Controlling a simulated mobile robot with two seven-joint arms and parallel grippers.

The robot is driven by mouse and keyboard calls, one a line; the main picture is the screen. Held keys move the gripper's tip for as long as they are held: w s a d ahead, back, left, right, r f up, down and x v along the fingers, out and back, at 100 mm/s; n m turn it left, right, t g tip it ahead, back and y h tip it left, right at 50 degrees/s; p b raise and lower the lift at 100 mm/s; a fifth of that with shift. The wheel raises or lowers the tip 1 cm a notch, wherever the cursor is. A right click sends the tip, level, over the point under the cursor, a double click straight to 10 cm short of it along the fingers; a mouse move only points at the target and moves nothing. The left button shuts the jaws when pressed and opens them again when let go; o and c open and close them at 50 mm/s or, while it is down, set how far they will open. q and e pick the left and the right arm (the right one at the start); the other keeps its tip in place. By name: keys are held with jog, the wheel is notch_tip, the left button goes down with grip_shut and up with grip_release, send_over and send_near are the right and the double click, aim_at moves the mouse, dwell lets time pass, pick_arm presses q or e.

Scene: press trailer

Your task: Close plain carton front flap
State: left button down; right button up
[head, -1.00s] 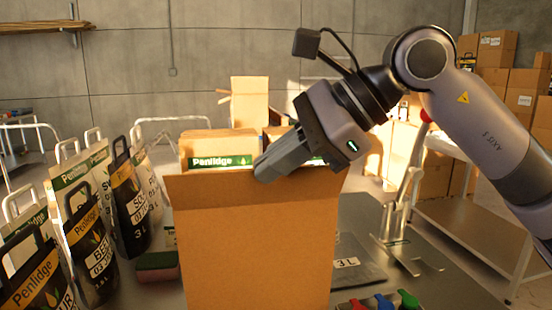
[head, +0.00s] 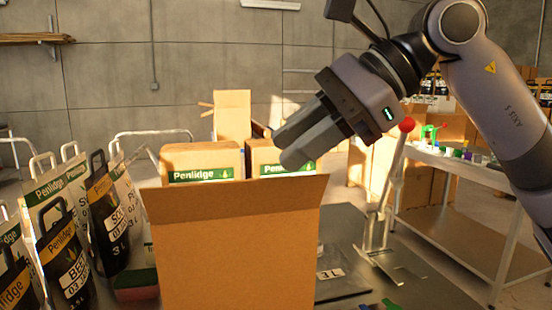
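The plain brown carton (head: 235,262) stands upright at the front centre. Its front flap (head: 235,200) stands up above the fold line and flares slightly towards me. The flap's top edge hides the carton's inside. My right gripper (head: 285,147) comes in from the upper right, tilted down to the left. Its fingers lie side by side with no clear gap and hold nothing visible. The fingertips are just above and behind the flap's top edge in the picture; I cannot tell whether they touch anything. My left gripper is not in view.
Penlidge boxes (head: 202,163) show behind the flap. Black and white Penlidge bags (head: 68,255) stand at the left, with a sponge (head: 136,282) beside the carton. A metal lever stand (head: 376,240) is at the right. A side table (head: 455,166) with coloured items stands beyond.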

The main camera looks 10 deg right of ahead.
jog(key=shift+d+r, duration=0.15)
jog(key=m+h, duration=0.1)
jog(key=h, duration=0.4)
send_over(235, 192)
jog(key=s+d, duration=0.3)
jog(key=f, duration=0.2)
jog(key=shift+t, duration=0.5)
jog(key=shift+x, duration=3.65)
jog(key=shift+w+a+r, duration=0.15)
jog(key=shift+a, duration=0.05)
grip_shut()
